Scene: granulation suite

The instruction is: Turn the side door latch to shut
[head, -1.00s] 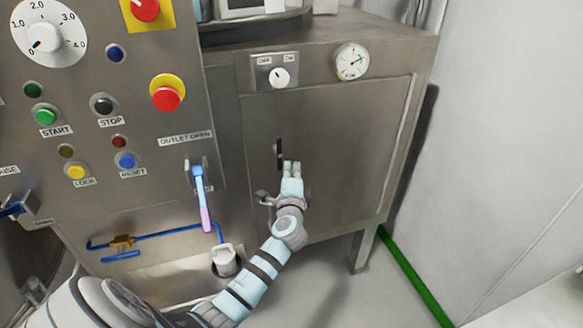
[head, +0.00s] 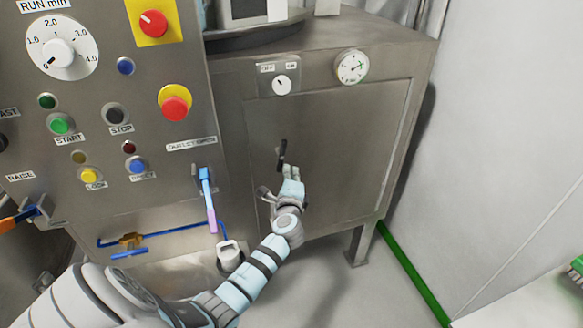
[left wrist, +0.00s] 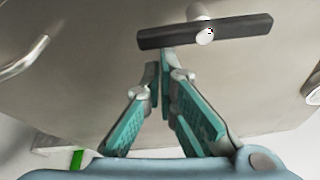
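The side door latch (head: 282,154) is a dark bar on the steel side door (head: 335,150), tilted slightly off vertical in the head view. In the left wrist view the latch (left wrist: 240,27) runs across the top, with a light round pivot (left wrist: 203,30). My left gripper (head: 291,172) is just below the latch, beside its lower end. In the left wrist view the left gripper (left wrist: 162,78) has its fingertips together with nothing between them. The tips are at or very near the bar's lower edge; contact is hard to tell. My right gripper is not in view.
A panel with buttons and a red knob (head: 174,106) stands left of the door. A blue-and-pink lever (head: 208,200) sticks out near my left arm. An OFF/ON switch (head: 281,85) and a gauge (head: 352,67) are above the door.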

